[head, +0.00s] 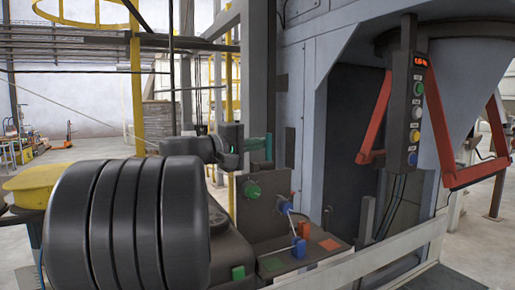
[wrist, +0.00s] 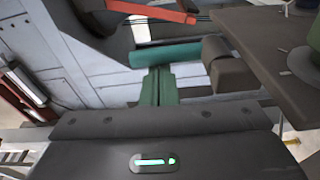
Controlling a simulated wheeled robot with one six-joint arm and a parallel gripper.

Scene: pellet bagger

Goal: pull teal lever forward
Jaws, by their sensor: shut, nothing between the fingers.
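The teal lever (wrist: 165,55) lies across the upper middle of the wrist view as a teal bar, with a dark block (wrist: 232,68) at its right end. My gripper (wrist: 158,72) points up at the bar in that view. Its two green fingers are shut together with nothing between them. Their tips are at the bar's lower edge; I cannot tell whether they touch it. In the head view my gripper (head: 258,143) is above the control panel, and fingers and lever blend into one small teal patch there.
A button box (head: 405,115) and red bars (head: 376,115) are to the right. The grey machine frame (head: 300,90) stands close beside my gripper.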

